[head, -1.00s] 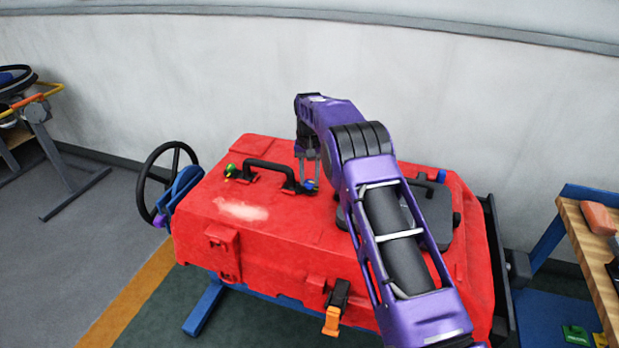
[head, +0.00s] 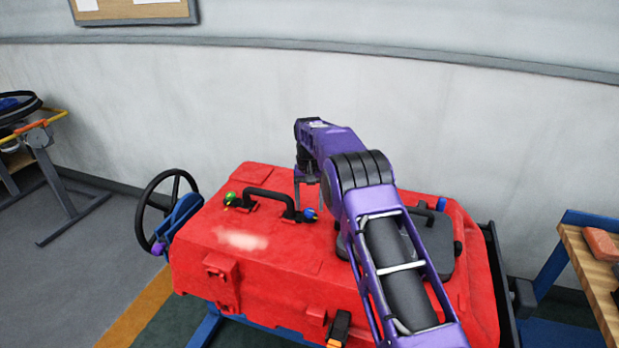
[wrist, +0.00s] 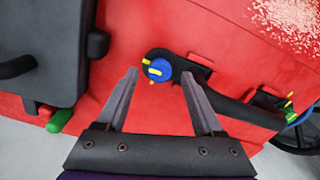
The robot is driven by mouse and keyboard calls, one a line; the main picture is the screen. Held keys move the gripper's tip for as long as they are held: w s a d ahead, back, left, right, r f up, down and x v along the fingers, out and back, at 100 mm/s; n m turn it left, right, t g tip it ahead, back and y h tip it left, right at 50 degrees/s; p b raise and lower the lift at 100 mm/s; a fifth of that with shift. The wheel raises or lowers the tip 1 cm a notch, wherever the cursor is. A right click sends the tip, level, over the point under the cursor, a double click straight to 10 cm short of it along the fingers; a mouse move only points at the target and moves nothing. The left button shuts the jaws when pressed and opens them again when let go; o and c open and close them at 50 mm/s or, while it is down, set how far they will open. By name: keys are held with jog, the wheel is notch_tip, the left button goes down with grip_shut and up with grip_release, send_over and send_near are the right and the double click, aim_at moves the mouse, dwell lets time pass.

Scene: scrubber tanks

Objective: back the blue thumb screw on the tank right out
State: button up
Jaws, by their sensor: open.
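The blue thumb screw (head: 311,213) is at the right foot of the black handle (head: 270,192) on top of the red tank (head: 270,262). In the wrist view the screw (wrist: 158,70) has a yellow mark across its round blue head and yellow bits at its edge. It sits in the black handle foot. My gripper (head: 311,203) is over the screw. In the wrist view my gripper (wrist: 160,73) is open, with a fingertip to each side of the screw and a gap on both sides. How high the fingertips are above the tank is unclear.
A green knob (head: 231,199) sits at the handle's left end. A dark hatch plate (head: 432,252) lies right of my gripper, partly behind my arm. A black handwheel (head: 155,205) stands at the tank's left. A wooden bench (head: 592,262) is at the far right.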

aim_at(309, 211)
notch_tip(309, 211, up, 16)
dwell(0.4)
jog(key=shift+s, duration=0.1)
